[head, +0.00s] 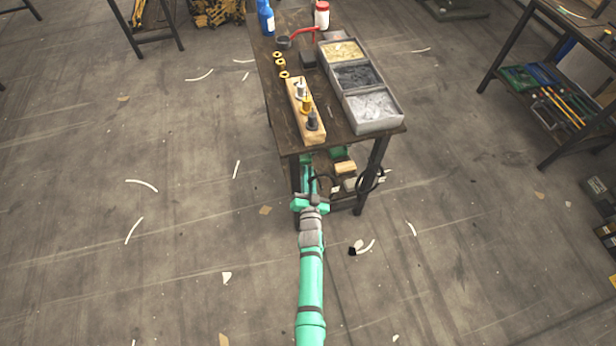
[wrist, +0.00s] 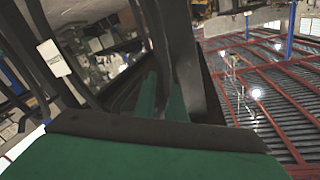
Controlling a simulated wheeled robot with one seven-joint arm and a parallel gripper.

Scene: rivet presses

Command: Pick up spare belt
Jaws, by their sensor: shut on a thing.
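A black belt (wrist: 184,65), a flexible loop with a white tag (wrist: 53,60), fills much of the wrist view, close to the lens. My gripper (wrist: 160,97) has green fingers and is shut on the belt, whose dark strands pass by the fingers. In the head view my gripper (head: 309,174) reaches low at the near end of the workbench, by its lower shelf. Thin black curves show just right of it there. The fingertips are partly hidden by the bench and my arm.
The workbench (head: 270,98) stands over my gripper, its front legs close on both sides. On top are a wooden block with spools (head: 306,110) and a three-part bin (head: 374,127). Another dark loop (head: 371,183) is by the right leg. The floor around is open.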

